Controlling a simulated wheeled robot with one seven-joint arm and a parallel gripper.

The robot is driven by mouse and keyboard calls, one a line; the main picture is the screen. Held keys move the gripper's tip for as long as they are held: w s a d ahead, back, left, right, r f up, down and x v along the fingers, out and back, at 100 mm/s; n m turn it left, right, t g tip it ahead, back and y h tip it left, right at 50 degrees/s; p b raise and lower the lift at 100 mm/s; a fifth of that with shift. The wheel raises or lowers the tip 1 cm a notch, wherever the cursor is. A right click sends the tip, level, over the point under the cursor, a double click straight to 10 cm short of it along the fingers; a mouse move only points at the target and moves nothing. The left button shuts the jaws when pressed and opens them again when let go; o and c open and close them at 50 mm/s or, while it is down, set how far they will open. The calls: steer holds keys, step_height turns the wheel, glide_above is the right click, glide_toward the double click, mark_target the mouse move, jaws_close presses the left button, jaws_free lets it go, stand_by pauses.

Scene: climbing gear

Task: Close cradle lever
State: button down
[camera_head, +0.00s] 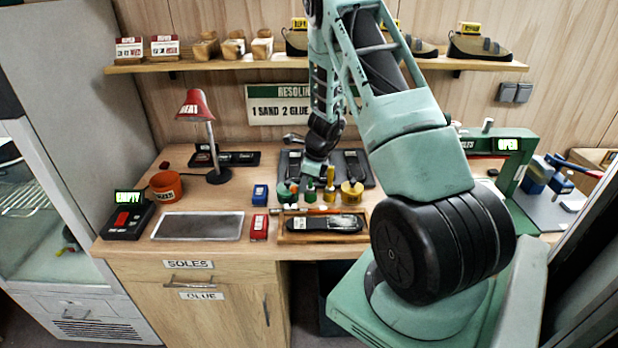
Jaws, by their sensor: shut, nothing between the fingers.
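My gripper (313,170) points down over the bench behind several small jars and bottles. Its fingers are shut and empty. A dark cradle-like stand (369,180) with black upright parts is behind and right of it, partly hidden by my arm. A small dark part (292,139) sticks up at the stand's back left; I cannot tell whether it is the lever. I cannot tell whether contact exists between my gripper and anything.
A wooden tray (285,238) with a dark shoe lies at the bench front. Yellow-capped jars (352,192), a red block (259,228), a blue block (260,194), a red lamp (194,105), an orange cup (166,187) and a box marked "EMPTY" (128,222) stand around. A grey mat (198,227) is bare.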

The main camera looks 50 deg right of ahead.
mark_target(292, 187)
steer(key=shift+w+a+r+p, duration=0.4)
steer(key=shift+w+a+p, duration=0.15)
steer(key=shift+p, duration=0.25)
steer(key=shift+w+a, duration=0.4)
steer(key=shift+w, duration=0.2)
steer(key=shift+r, duration=0.1)
steer(key=shift+r+p, duration=0.75)
steer(key=shift+p, duration=0.15)
